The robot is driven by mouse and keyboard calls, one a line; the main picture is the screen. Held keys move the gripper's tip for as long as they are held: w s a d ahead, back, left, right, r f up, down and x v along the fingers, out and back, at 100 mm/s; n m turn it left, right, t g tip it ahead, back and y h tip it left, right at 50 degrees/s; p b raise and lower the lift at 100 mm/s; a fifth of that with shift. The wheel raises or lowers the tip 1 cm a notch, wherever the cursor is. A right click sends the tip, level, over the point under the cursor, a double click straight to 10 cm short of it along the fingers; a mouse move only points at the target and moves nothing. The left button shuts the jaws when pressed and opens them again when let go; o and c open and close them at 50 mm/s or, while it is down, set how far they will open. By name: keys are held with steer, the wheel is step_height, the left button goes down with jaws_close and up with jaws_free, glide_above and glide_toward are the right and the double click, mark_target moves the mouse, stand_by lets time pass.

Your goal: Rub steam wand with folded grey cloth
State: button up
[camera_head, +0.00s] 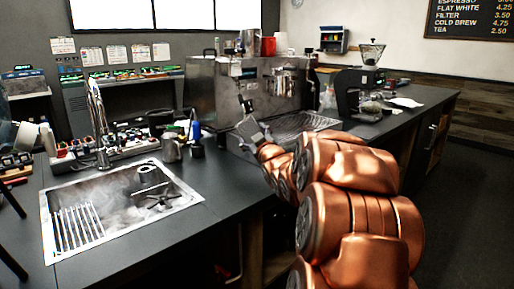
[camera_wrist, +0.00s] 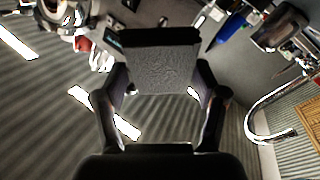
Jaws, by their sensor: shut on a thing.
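The folded grey cloth (camera_wrist: 162,72) is pinched between the two black fingers of my gripper (camera_wrist: 165,90) in the wrist view. It is a flat, textured grey block with a dark band along its far edge. In the head view the cloth (camera_head: 249,128) shows as a small grey patch at the end of my copper arm, in front of the espresso machine (camera_head: 215,92).
A sink (camera_head: 175,208) with a tall faucet (camera_head: 97,125) is at the left. A metal pitcher (camera_head: 171,149) and a blue bottle (camera_head: 196,132) stand left of the machine. A grinder (camera_head: 371,75) stands on the right counter. The counter front between sink and arm is clear.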

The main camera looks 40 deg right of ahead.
steer(key=shift+a+r+n+t+y+b, duration=0.45)
steer(key=shift+a+n+t+y+b, duration=0.25)
steer(key=shift+t, duration=0.4)
steer(key=shift+w+a+r, duration=0.1)
steer(key=shift+w+r, duration=0.05)
steer(key=shift+w, duration=0.05)
steer(key=shift+w+d+p, duration=0.3)
steer(key=shift+w+d, duration=0.1)
steer(key=shift+w, duration=0.45)
steer(key=shift+w+d+p, duration=0.3)
steer(key=shift+w+d, duration=0.15)
steer(key=shift+w, duration=0.4)
steer(key=shift+w+d+p, duration=0.3)
steer(key=shift+w+d, duration=0.1)
steer(key=shift+w, duration=0.45)
steer(key=shift+w+d, duration=0.45)
steer(key=shift+w, duration=0.35)
steer(key=shift+s+d, duration=0.1)
steer(key=d, duration=0.1)
steer(key=s+d, duration=0.1)
steer(key=d+p, duration=0.1)
steer(key=shift+s+d, duration=0.15)
steer(key=shift+s, duration=0.15)
